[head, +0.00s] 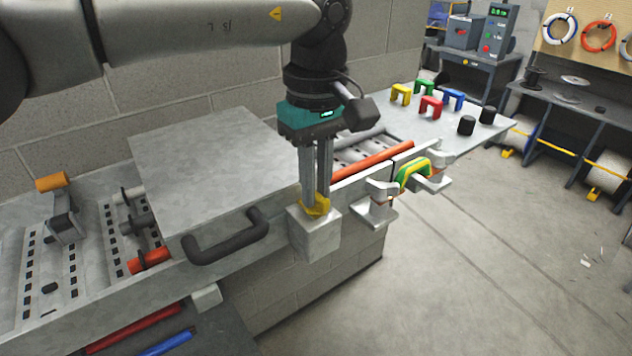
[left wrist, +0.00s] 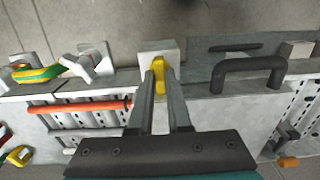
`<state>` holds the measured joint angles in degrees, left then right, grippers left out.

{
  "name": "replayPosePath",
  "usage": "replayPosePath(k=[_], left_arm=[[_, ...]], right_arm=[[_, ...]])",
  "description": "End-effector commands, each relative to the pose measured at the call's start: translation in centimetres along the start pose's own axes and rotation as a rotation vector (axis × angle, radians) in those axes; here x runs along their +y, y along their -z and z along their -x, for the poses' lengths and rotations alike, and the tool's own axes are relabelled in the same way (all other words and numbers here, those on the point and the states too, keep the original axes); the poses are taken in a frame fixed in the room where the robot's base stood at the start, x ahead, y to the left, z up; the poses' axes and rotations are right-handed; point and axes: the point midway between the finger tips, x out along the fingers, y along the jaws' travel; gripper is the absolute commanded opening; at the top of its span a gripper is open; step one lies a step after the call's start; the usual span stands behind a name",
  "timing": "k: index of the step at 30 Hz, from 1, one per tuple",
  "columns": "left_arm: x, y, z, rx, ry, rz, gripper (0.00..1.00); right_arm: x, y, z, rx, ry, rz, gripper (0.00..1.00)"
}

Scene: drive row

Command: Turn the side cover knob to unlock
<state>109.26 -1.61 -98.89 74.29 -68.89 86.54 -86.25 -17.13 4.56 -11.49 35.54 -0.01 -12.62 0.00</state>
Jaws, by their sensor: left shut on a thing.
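The side cover knob (head: 315,208) is yellow and sits on top of a grey block (head: 314,238) at the front edge of the bench. My left gripper (head: 316,200) points straight down and is shut on the knob. In the left wrist view the yellow knob (left wrist: 159,72) shows between the two fingers (left wrist: 160,82). The fingers hide part of the knob, and its lock state cannot be told. The flat grey cover (head: 205,150) with a black handle (head: 228,240) lies to the left of the block. My right gripper is not in view.
A bracket with a green and yellow piece (head: 413,174) projects from the edge right of the knob. An orange bar (head: 372,160) lies behind it. Coloured clips (head: 431,106) and black knobs (head: 466,125) stand farther right. The floor in front is clear.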

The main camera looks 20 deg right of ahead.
Motion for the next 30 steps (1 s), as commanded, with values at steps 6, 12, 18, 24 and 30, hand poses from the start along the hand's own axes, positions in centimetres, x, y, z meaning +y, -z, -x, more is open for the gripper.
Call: replayPosePath(k=[6,12,18,24,30], left_arm=[[0.01,0.0,0.03,0.001,0.0,0.0,0.0],[0.01,0.0,0.04,0.001,0.0,0.0,0.0],[0.01,0.0,0.02,0.001,0.0,0.023,0.0],[0.01,0.03,0.01,0.001,0.0,0.113,0.0],[0.01,0.02,-0.03,0.0,0.0,0.271,0.0]], right_arm=[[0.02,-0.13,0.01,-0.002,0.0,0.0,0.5],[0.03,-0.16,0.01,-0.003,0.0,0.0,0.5],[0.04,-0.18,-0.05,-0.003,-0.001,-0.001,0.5],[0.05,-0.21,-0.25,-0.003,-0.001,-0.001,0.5],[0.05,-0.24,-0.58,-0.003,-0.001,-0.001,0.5]])
